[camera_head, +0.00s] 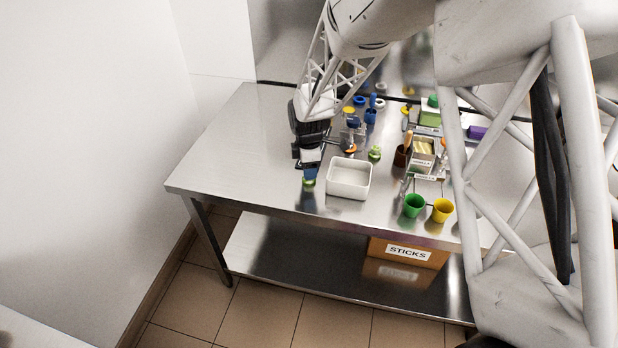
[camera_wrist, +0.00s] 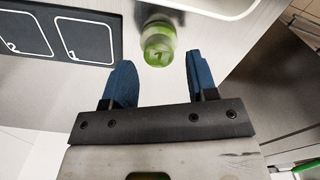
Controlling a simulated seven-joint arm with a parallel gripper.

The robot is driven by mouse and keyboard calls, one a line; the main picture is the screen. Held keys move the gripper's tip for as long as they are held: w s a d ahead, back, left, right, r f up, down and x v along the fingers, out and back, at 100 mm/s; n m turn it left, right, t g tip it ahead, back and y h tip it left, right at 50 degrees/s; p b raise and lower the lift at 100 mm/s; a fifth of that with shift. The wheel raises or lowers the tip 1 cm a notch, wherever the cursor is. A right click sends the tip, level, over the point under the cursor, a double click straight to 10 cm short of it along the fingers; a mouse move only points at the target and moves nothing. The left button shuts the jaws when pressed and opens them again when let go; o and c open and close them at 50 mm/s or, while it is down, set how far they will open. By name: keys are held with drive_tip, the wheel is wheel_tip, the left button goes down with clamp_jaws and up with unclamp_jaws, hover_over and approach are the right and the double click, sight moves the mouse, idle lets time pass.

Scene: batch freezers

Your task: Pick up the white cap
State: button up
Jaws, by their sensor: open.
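A small white ring-like piece (camera_head: 380,104), possibly the white cap, lies at the back of the steel table among blue pieces; it is too small to be sure. My gripper (camera_head: 309,174) is at the table's left part, pointing down, well apart from that piece. In the wrist view its two blue fingers (camera_wrist: 159,62) are spread, with nothing held. A small green item with a pale, translucent upper part (camera_wrist: 158,45) shows just beyond and between the fingertips. No clear white cap shows in the wrist view.
A white rectangular tub (camera_head: 349,192) stands just right of my gripper. A green cup (camera_head: 413,206) and a yellow cup (camera_head: 443,210) stand near the front edge. Another small green item (camera_head: 375,153) stands behind the tub. The table's left end is bare.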

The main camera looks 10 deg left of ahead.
drive_tip(key=shift+f, duration=1.95)
drive_tip(key=c, duration=0.6)
